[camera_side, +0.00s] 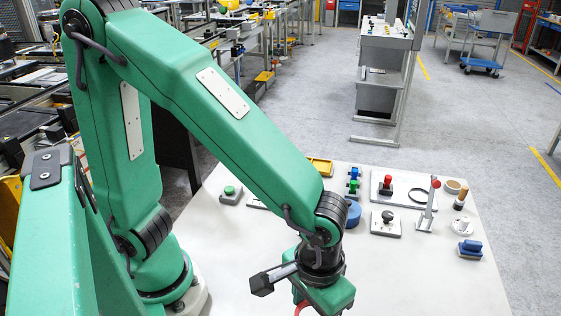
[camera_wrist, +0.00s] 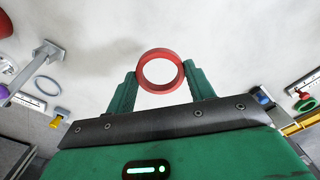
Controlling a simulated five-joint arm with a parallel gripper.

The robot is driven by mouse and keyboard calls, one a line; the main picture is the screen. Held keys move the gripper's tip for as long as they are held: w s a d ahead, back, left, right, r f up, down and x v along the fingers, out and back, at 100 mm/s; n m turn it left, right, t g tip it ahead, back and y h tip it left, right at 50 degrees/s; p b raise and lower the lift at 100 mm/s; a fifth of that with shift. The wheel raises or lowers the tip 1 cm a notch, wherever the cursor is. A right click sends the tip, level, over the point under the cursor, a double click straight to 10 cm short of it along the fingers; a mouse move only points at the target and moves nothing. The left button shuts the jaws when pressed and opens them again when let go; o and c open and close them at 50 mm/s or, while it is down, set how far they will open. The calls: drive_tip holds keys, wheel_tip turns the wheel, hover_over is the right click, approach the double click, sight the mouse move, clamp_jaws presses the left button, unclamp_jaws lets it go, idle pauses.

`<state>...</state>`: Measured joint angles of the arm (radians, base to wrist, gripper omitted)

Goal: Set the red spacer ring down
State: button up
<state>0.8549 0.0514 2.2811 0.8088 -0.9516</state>
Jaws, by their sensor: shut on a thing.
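The red spacer ring (camera_wrist: 160,89) is a short, open red cylinder. In the wrist view it sits between the two green fingers of my gripper (camera_wrist: 160,88), which is shut on it. The pale table top shows through the ring and around it. In the side view a small part of the red ring (camera_side: 302,308) shows at the bottom edge, beside the green gripper body. The fingers are cut off there by the frame. I cannot tell whether the ring touches the table.
The white table (camera_side: 420,275) is clear around my gripper. Toward its back stand a red-knobbed block (camera_side: 387,184), a black-knobbed plate (camera_side: 386,218), a red-tipped post (camera_side: 430,205), a blue-topped block (camera_side: 470,248) and a green button box (camera_side: 230,194).

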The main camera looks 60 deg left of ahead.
idle(0.7)
drive_tip(key=w+a+r, duration=0.4)
drive_tip(key=w+a, duration=0.6)
drive_tip(key=a, duration=0.2)
drive_tip(key=w+a+r+m, duration=0.1)
drive_tip(key=w+a+r, duration=0.3)
drive_tip(key=w+a, duration=0.6)
drive_tip(key=shift+a, duration=0.85)
